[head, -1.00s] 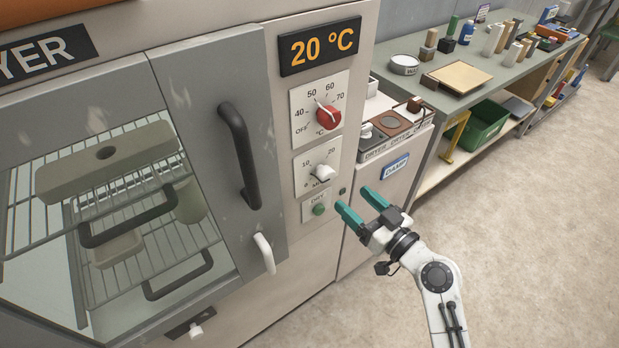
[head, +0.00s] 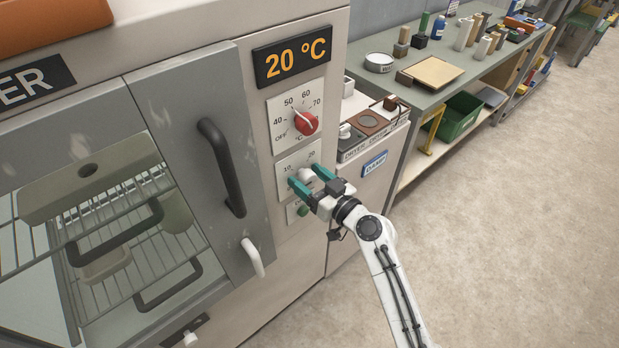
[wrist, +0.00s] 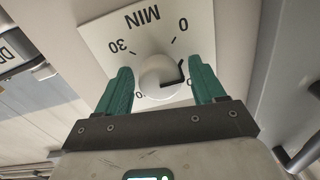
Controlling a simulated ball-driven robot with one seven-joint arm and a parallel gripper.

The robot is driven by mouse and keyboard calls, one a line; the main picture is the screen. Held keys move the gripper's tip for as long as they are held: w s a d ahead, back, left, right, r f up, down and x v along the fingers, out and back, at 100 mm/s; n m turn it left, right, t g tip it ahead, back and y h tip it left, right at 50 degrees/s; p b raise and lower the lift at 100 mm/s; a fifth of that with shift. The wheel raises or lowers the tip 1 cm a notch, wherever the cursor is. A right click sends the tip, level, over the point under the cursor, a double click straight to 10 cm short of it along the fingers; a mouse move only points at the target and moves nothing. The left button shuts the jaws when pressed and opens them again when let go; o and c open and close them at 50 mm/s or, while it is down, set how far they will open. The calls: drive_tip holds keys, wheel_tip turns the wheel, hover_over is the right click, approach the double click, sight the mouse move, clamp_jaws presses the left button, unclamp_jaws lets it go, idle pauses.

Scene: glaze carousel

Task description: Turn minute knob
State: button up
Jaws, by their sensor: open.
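The white minute knob (head: 305,175) sits on a pale dial plate on the dryer's front, below the red temperature knob (head: 306,123). In the wrist view the white knob (wrist: 160,76) shows on its plate (wrist: 128,32), marked MIN, 0 and 30. My gripper (head: 310,178) is open at the dial, with its teal fingers to either side of the knob. In the wrist view my gripper (wrist: 162,88) has one finger left and one right of the knob, with gaps visible. I cannot tell how deep the fingertips reach around it.
A green button (head: 303,211) is just below the dial. The dryer door's dark handle (head: 222,167) and a white lever (head: 253,257) are to the left. A display (head: 292,54) reads 20 °C. A cabinet with switches (head: 372,130) stands right; the floor (head: 480,250) is clear.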

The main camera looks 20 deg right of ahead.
drive_tip(key=c, duration=1)
drive_tip(key=shift+c, duration=0.2)
idle(1.1)
drive_tip(key=o, duration=1)
drive_tip(key=shift+o, duration=0.2)
drive_tip(key=shift+s, duration=0.1)
drive_tip(key=shift+s+d+f, duration=0.15)
drive_tip(key=shift+s, duration=0.15)
drive_tip(key=b+v, duration=0.3)
drive_tip(key=v, duration=0.7)
